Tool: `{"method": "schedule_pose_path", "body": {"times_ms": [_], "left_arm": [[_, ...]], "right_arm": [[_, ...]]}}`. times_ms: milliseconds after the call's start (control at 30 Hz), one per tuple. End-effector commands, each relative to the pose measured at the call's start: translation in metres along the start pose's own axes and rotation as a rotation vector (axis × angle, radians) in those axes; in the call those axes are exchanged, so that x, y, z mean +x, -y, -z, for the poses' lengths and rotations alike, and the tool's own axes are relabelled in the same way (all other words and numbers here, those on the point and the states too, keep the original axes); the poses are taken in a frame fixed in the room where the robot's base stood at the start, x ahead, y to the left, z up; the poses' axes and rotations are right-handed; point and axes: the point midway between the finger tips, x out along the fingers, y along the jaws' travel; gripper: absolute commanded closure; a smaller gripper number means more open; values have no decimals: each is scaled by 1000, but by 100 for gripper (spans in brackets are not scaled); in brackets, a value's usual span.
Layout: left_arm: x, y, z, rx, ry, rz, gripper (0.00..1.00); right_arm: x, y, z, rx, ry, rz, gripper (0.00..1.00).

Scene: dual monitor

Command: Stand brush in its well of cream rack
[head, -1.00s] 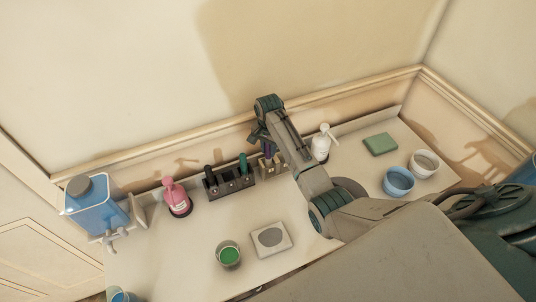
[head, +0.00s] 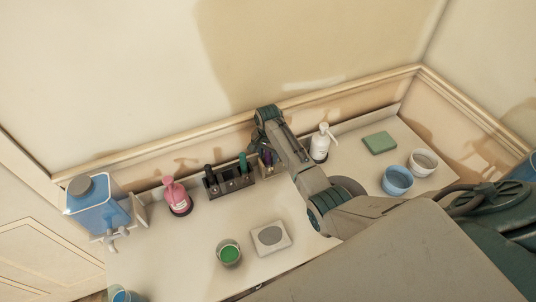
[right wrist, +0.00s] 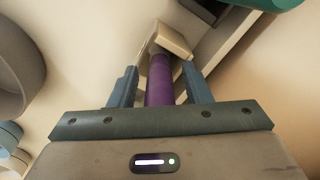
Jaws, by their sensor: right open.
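The purple brush (right wrist: 160,82) runs between the two fingers of my right gripper (right wrist: 160,85) in the right wrist view. The fingers are open, one on each side of the handle. The brush's far end meets the cream rack (right wrist: 174,38); how deep it sits in the well is hidden. In the head view the cream rack (head: 278,169) is partly behind my right arm, and the purple brush (head: 267,156) shows upright at it. My right gripper (head: 259,143) is by the brush's upper part there. My left gripper is in neither view.
A dark rack (head: 229,184) with several upright items stands left of the cream rack. A pink bottle (head: 176,196) is farther left, and a white pump bottle (head: 320,146) stands to the right. A green cup (head: 229,253) and a pale dish (head: 271,238) are in front.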

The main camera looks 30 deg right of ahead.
Motion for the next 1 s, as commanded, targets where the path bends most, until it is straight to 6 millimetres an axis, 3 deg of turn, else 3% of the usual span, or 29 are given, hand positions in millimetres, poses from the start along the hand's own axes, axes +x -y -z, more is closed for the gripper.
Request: {"method": "schedule_pose_path", "body": {"times_ms": [167,267,700,1000], "left_arm": [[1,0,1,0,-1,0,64],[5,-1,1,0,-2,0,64],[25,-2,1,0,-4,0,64],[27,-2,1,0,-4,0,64]], "right_arm": [[-8,1,1,0,-2,2,56],[-23,1,1,0,-3,4,56],[-108,1,1,0,-2,3,56],[-123,0,0,0,0,0,56]]}}
